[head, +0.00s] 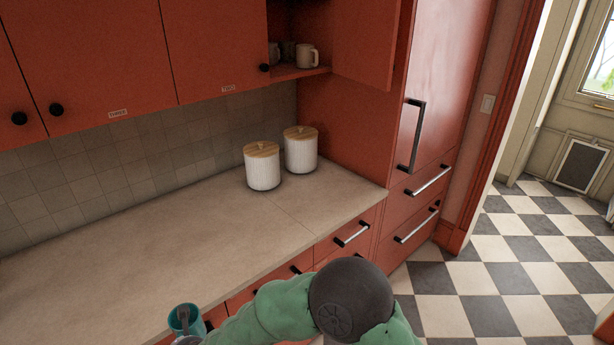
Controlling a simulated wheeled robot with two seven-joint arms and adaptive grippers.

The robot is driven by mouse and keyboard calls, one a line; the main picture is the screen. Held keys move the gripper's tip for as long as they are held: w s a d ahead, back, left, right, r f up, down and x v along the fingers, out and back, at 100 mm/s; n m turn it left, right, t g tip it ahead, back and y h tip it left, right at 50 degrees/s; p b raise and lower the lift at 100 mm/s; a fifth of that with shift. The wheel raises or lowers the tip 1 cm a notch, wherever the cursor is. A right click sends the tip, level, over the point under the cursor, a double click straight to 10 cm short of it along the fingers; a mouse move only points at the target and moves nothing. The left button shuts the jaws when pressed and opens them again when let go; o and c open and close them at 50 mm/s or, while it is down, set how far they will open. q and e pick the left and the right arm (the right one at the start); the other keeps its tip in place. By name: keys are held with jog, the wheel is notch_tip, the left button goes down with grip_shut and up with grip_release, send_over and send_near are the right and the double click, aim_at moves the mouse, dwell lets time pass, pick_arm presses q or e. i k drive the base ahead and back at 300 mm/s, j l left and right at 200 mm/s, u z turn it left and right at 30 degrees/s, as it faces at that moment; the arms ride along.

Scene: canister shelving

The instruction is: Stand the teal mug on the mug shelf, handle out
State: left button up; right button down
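The teal mug (178,321) is upright at the bottom of the head view, overlapping the counter's front edge, with its open top showing. The green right arm comes in from the lower right. The grey end of my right gripper (188,341) is at the mug's lower side, mostly cut off by the picture edge. The mug appears held there, though the fingertips are hidden. The mug shelf (300,73) is inside the open upper cabinet, with a white mug (307,56) and darker mugs (286,51) on it. My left gripper is not in view.
Two white ribbed canisters with wooden lids (263,170) (301,152) stand on the counter (130,250) below the shelf. The open cabinet door (365,40) sticks out right of the shelf. The counter's left and middle are clear. Checkered floor lies at right.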

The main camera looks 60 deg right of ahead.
aim_at(271, 73)
jog(key=k+l, duration=0.1)
jog(key=l, duration=0.45)
jog(key=k+l, duration=0.1)
jog(key=l, duration=0.95)
jog(key=k+l, duration=0.15)
jog(key=l, duration=0.35)
jog(key=k+l, duration=0.1)
jog(key=l, duration=0.45)
